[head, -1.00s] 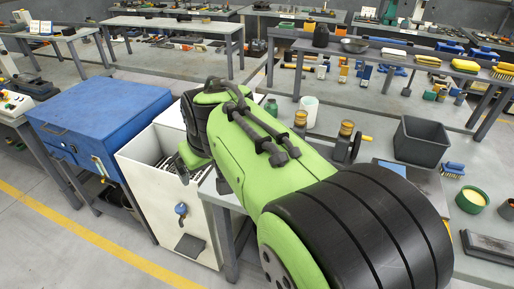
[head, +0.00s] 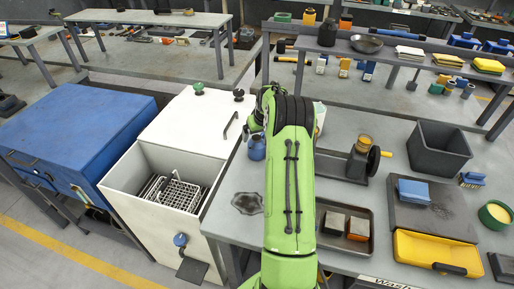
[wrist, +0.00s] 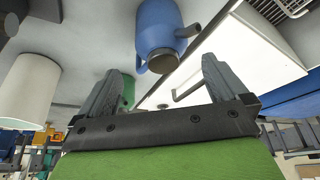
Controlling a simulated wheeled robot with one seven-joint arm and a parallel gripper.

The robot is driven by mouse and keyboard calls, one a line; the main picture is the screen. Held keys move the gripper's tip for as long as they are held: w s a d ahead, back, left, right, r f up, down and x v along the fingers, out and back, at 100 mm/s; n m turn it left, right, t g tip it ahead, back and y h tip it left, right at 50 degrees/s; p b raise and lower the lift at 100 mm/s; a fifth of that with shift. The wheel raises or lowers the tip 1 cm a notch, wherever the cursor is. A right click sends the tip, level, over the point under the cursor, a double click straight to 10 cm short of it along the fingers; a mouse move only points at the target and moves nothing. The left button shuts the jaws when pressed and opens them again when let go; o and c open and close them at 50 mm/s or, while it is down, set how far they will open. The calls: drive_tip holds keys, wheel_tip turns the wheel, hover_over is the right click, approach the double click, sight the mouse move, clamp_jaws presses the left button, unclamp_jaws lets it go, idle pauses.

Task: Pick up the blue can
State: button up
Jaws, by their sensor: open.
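The blue can (head: 257,147) stands on the grey bench, just left of my arm in the head view and partly covered by it. In the wrist view the blue can (wrist: 160,28) is large at top centre, with a rounded body and a grey handle-like part on its right. My gripper (wrist: 160,68) is open and empty. Its two dark fingers point toward the can, one on each side of it in the picture. The can appears beyond the fingertips, and I see no contact. In the head view my fingers are hidden behind my arm.
A white cylinder (wrist: 30,88) and a green object (wrist: 128,90) are near the left finger in the wrist view. An open white washer tank (head: 150,165) adjoins the bench on the left. A hand-wheeled device (head: 355,162) and a tray (head: 330,210) lie right of my arm.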

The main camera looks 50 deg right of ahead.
sight(256, 137)
drive_tip(key=x, duration=0.5)
drive_tip(key=shift+w+a+f, duration=0.15)
drive_tip(key=shift+w+f, duration=0.1)
drive_tip(key=shift+f, duration=0.05)
drive_tip(key=c, duration=1.3)
